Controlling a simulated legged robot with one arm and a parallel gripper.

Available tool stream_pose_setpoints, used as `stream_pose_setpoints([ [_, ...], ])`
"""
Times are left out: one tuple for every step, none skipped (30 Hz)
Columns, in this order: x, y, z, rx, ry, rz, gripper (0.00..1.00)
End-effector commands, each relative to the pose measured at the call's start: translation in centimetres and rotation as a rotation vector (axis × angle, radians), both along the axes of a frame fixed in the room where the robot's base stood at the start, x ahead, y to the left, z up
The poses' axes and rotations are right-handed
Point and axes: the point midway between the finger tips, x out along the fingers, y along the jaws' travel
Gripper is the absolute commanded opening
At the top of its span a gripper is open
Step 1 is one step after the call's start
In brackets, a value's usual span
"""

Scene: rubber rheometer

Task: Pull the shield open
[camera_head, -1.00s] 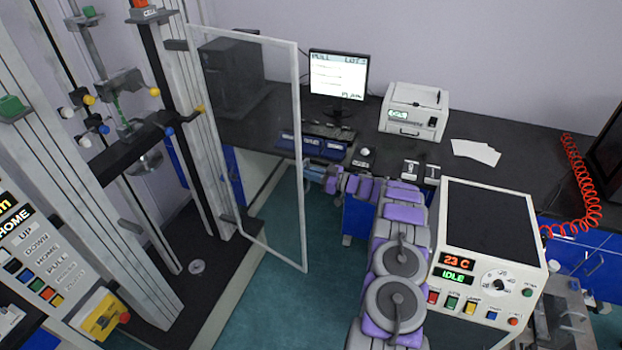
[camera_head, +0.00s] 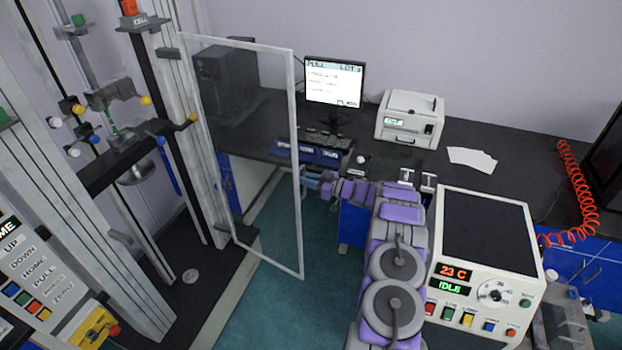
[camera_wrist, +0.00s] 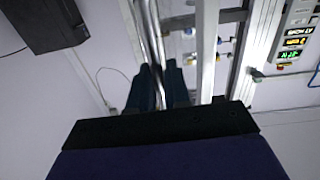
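The shield (camera_head: 298,165) is a clear panel in a pale frame, hinged on the column of the tall test machine on the left. It stands swung out from the machine, over the floor. My gripper (camera_head: 310,181) is at the shield's free edge, at about mid height, reaching it from the right. In the wrist view, the two dark fingers of my gripper (camera_wrist: 160,88) lie on either side of the shield's pale edge bar (camera_wrist: 153,50) and appear closed on it. The fingertips are small in the head view, so the contact itself is hard to see there.
The test machine (camera_head: 135,270) with its button panel (camera_head: 35,275) fills the left. A white instrument (camera_head: 485,265) stands close to my arm on the right. The dark bench (camera_head: 480,185) holds a monitor (camera_head: 334,82) and a printer (camera_head: 409,119). Green floor (camera_head: 265,285) is free below the shield.

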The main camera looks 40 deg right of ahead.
Motion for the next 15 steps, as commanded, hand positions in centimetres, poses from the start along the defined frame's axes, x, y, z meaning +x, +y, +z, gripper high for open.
stream_pose_setpoints([
  [0.4,0.7,0.1,0.0,-0.002,0.014,0.2],
  [0.4,0.6,0.0,0.002,-0.002,0.014,0.23],
  [0.4,0.4,-0.1,0.003,-0.001,0.012,0.27],
  [0.3,0.2,-0.1,0.005,-0.001,0.011,0.3],
  [0.3,0.0,-0.2,0.008,-0.001,0.009,0.3],
  [0.2,-0.3,-0.3,0.01,-0.001,0.008,0.3],
  [0.2,-0.5,-0.3,0.011,-0.003,0.006,0.3],
  [0.1,-0.7,-0.4,0.012,-0.003,0.006,0.3],
  [0.0,-1.0,-0.4,0.014,-0.004,0.005,0.3],
  [0.0,-1.1,-0.4,0.014,-0.004,0.004,0.3],
  [0.0,-1.2,-0.4,0.014,-0.004,0.004,0.3],
  [0.0,-1.2,-0.4,0.014,-0.004,0.003,0.3],
  [0.0,-1.2,-0.4,0.014,-0.004,0.003,0.3],
  [0.0,-1.3,-0.4,0.014,-0.004,0.003,0.3],
  [0.0,-1.2,-0.4,0.013,-0.004,0.002,0.3],
])
